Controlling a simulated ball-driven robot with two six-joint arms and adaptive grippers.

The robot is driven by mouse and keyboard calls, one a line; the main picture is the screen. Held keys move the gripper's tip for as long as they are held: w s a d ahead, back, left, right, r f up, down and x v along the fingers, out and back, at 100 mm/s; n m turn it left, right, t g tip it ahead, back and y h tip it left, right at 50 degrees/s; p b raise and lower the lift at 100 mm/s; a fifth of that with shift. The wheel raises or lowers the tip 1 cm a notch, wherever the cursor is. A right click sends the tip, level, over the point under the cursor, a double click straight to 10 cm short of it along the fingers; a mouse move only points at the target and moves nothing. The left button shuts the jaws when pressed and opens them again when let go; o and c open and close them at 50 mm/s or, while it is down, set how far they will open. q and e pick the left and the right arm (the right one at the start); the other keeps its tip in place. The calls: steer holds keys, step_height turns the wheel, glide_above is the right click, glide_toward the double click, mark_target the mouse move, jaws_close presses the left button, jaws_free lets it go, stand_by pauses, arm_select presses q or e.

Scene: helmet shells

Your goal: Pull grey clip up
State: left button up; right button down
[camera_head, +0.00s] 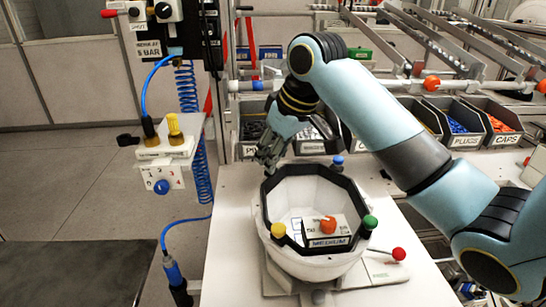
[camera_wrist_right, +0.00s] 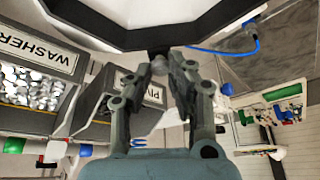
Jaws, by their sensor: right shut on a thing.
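The white helmet shell (camera_head: 320,266) with a black rim sits on a fixture on the white table in the head view. Yellow, blue and green clips stand around its rim, and an orange knob is inside near a MEDIUM label. My right gripper (camera_head: 267,163) points down at the rim's far left corner. In the right wrist view, its fingers (camera_wrist_right: 167,60) are closed around a small grey piece, the grey clip (camera_wrist_right: 159,66), right at the black rim (camera_wrist_right: 150,30). The fingers hide most of the clip. My left gripper is out of view.
Part bins, including a plugs bin (camera_head: 462,128) and a caps bin (camera_head: 497,124), line the back of the table. A red-knobbed lever (camera_head: 398,254) sticks out at the fixture's right. A hanging valve panel (camera_head: 164,150) with blue hoses is left of the table.

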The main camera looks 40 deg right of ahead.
steer(key=c, duration=1.2)
jaws_free()
steer(key=shift+r, duration=0.1)
steer(key=v, duration=1.1)
steer(key=shift+s+r, duration=0.3)
